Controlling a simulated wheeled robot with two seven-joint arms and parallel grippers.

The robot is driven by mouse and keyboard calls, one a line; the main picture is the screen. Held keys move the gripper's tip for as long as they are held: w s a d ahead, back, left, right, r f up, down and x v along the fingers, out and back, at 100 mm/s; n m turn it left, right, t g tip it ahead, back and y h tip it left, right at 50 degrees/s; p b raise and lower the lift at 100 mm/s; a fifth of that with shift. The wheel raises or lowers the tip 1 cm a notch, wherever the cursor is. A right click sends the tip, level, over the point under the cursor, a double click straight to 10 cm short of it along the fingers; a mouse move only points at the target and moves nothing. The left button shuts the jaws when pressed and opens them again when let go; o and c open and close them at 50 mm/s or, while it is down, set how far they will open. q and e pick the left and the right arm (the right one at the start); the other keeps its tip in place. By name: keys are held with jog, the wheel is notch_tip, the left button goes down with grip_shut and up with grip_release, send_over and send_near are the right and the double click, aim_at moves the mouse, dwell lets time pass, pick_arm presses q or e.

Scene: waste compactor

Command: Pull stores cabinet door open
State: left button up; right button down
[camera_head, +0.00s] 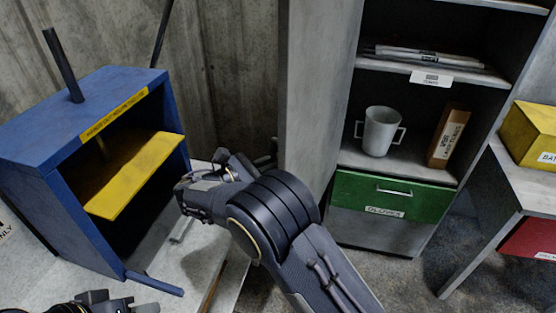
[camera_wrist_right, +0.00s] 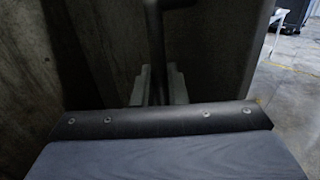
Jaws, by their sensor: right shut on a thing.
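The grey stores cabinet (camera_head: 343,155) stands right of centre in the head view, its shelves exposed. Its door (camera_head: 312,85) stands swung open at the cabinet's left side. In the right wrist view the door's outer face (camera_wrist_right: 215,50) is at the right, with a dark bar handle (camera_wrist_right: 155,35) on it. My right gripper (camera_wrist_right: 157,80) is shut on this handle, one finger on each side. In the head view my right arm hides most of that grip. My left gripper (camera_head: 110,303) is only partly in view at the bottom left, away from the cabinet; its jaws are unclear.
A blue compactor (camera_head: 55,125) with a yellow flap (camera_head: 135,175) stands at the left. A concrete wall (camera_head: 235,65) is behind the door. A white mug (camera_head: 380,130) and a brown box (camera_head: 448,135) stand on a shelf above a green drawer (camera_head: 390,197). A desk (camera_head: 520,180) is at the right.

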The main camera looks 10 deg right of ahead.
pick_arm(q)
jog(key=shift+w+a, duration=0.25)
jog(key=shift+w, duration=0.05)
pick_arm(e)
jog(key=shift+w+a+r, duration=0.1)
jog(key=shift+w+r, duration=0.05)
jog(key=shift+w, duration=0.05)
pick_arm(q)
jog(key=shift+r, duration=0.1)
pick_arm(e)
jog(key=c, duration=1.7)
grip_release()
jog(key=shift+o, duration=0.8)
pick_arm(q)
jog(key=shift+d, duration=0.15)
